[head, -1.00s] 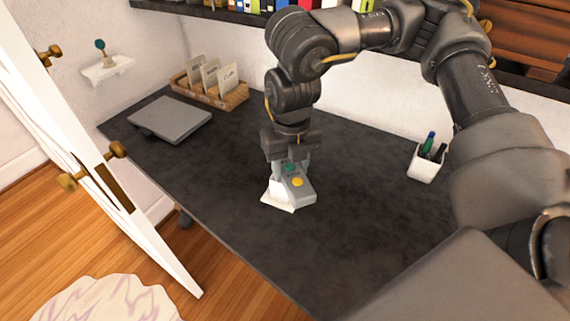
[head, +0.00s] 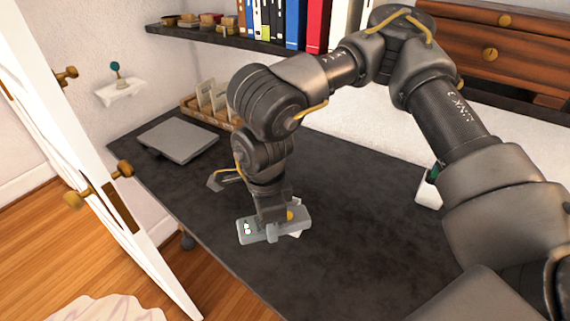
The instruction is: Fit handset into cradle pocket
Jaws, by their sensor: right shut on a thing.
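The handset (head: 257,230) is grey, with a small lit green-white patch at its left end and a yellow button toward its right end. My right gripper (head: 271,226) points down and is shut on the handset around its middle. The handset lies roughly level, its long side running left to right. The white cradle (head: 299,233) shows only as a small corner behind and below the handset's right end. Its pocket is hidden, and I cannot tell whether the handset touches it. My left gripper is out of view.
The dark desk (head: 340,250) is bare around the cradle. A closed grey laptop (head: 180,139) and a wicker card holder (head: 199,108) stand at the back left. A white pen cup (head: 427,190), partly hidden by my arm, is at right. An open white door (head: 100,190) stands left.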

